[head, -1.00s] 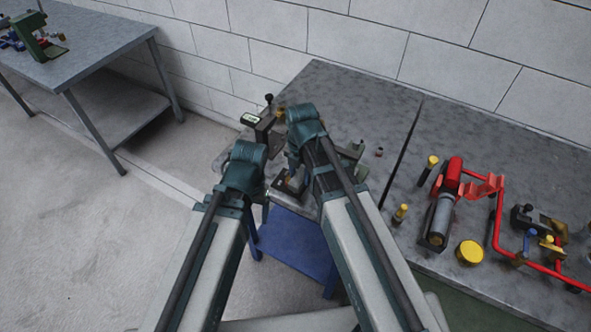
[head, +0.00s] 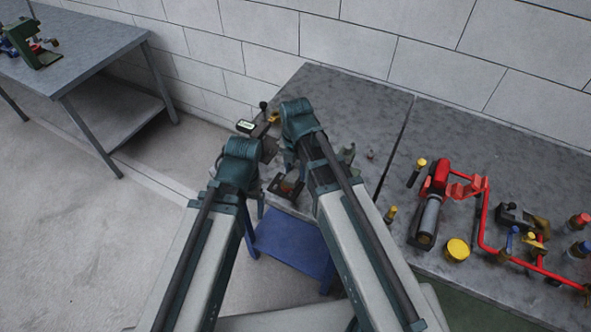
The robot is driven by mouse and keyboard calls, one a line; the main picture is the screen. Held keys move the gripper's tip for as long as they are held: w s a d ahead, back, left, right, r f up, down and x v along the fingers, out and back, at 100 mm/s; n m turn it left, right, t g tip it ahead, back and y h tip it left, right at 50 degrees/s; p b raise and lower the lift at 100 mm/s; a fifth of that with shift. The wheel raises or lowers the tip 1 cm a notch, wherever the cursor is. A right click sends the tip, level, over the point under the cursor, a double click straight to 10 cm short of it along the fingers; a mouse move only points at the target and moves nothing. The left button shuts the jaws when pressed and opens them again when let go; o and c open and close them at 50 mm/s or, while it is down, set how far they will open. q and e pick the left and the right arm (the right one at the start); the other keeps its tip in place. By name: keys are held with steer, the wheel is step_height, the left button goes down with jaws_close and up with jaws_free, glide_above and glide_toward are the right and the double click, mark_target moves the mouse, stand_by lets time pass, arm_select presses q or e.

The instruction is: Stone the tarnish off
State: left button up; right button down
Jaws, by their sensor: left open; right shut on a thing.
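Both my arms reach to the near left end of the long grey bench. My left gripper (head: 268,150) is open beside the bench edge, its fingers partly hidden by its wrist. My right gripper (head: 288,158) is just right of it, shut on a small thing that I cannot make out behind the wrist. A dark tray or block with a brownish patch (head: 286,187) lies at the bench's front edge below the grippers. I cannot tell the stone or the tarnished surface apart at this size.
A small device with a pale display (head: 246,126) stands behind my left wrist. A blue stand (head: 292,241) is below the bench edge. To the right are a red pipe assembly (head: 482,215), a grey-red cylinder (head: 428,215) and a yellow cap (head: 457,249). Another table (head: 85,62) stands far left.

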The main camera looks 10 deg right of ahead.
mark_target(296, 171)
arm_select(q)
steer(key=shift+r, duration=0.6)
arm_select(e)
steer(key=shift+r, duration=0.55)
step_height(296, 171, up, 3)
steer(key=p, duration=0.3)
steer(key=shift+r, duration=0.1)
arm_select(q)
step_height(296, 171, up, 3)
